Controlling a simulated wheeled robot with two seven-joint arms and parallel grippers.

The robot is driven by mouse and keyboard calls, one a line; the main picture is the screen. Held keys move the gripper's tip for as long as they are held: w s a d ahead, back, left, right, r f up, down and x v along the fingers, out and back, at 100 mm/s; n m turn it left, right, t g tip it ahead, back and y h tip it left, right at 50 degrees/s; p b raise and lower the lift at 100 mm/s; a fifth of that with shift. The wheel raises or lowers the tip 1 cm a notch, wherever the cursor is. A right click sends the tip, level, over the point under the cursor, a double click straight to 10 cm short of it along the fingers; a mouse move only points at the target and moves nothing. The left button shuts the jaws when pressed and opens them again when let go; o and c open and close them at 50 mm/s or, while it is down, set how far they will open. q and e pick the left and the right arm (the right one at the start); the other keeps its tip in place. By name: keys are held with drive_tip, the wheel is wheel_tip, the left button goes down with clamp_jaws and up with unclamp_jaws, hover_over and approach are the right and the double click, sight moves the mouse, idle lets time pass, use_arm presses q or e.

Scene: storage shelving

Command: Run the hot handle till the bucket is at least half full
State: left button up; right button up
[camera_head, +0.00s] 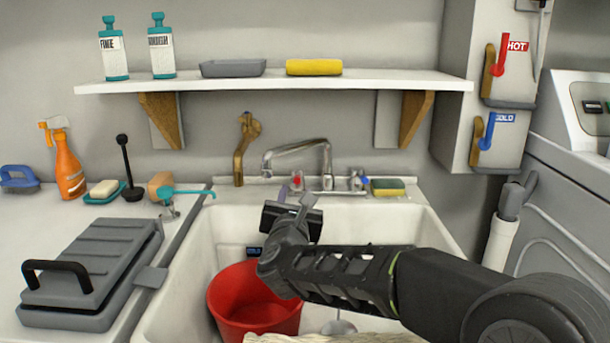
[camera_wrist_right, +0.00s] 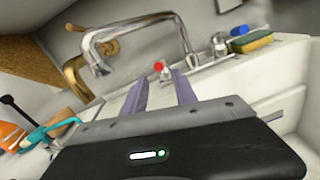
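A red bucket (camera_head: 240,312) stands in the white sink, partly hidden by my right arm; I cannot make out its water level. The chrome faucet (camera_head: 326,160) is behind it, and no stream shows from its spout. The faucet's red-marked hot handle (camera_head: 297,181) is at its left base. My right gripper (camera_head: 294,198) is just in front of this handle. In the right wrist view, its two purple fingers (camera_wrist_right: 160,80) are apart, and the red-tipped handle (camera_wrist_right: 161,68) shows between and beyond their tips. Whether they touch it is unclear. My left gripper is out of view.
A blue-marked handle (camera_head: 358,180) and a sponge (camera_head: 387,187) are right of the faucet. A wall panel has a red HOT lever (camera_head: 500,58) and a blue COLD lever (camera_head: 488,130). A shelf (camera_head: 270,82) hangs above. A grey case (camera_head: 95,265) and a spray bottle (camera_head: 68,165) occupy the left counter.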

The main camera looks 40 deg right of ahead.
sight(297, 181)
drive_tip(key=shift+s+a+r, duration=0.1)
drive_tip(key=shift+a, duration=0.05)
drive_tip(key=x, duration=0.8)
clamp_jaws()
idle(0.5)
drive_tip(key=shift+b, duration=0.3)
idle(0.8)
